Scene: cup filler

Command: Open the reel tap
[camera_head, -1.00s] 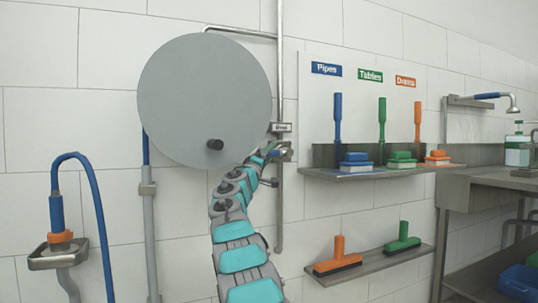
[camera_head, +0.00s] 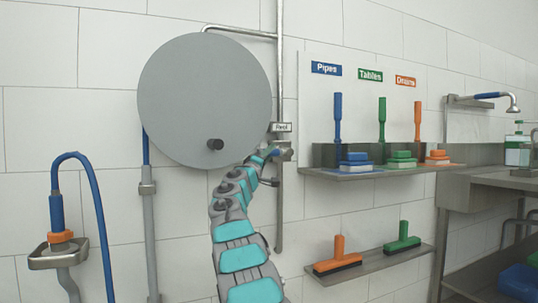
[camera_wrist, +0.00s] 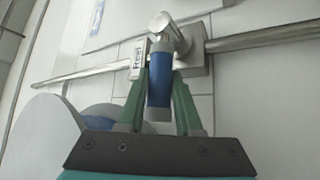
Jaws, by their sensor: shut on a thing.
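The reel tap (camera_head: 285,151) sits on the vertical metal pipe just right of the big grey hose reel (camera_head: 205,90), under a small white label (camera_head: 281,127). In the wrist view its metal body (camera_wrist: 195,55) shows with a blue lever handle (camera_wrist: 158,95). My gripper (camera_head: 269,152) is at the tap. In the wrist view its two green fingers (camera_wrist: 160,78) lie on both sides of the blue handle and are shut on it. The handle points back toward my wrist. The fingers and handle are small and partly hidden in the head view.
The reel's dark knob (camera_head: 215,144) is close to the left of my arm. A brush shelf (camera_head: 350,174) is to the right, with a lower shelf (camera_head: 375,262) holding squeegees. A blue hose (camera_head: 95,195) hangs at the left by a metal holder (camera_head: 58,258).

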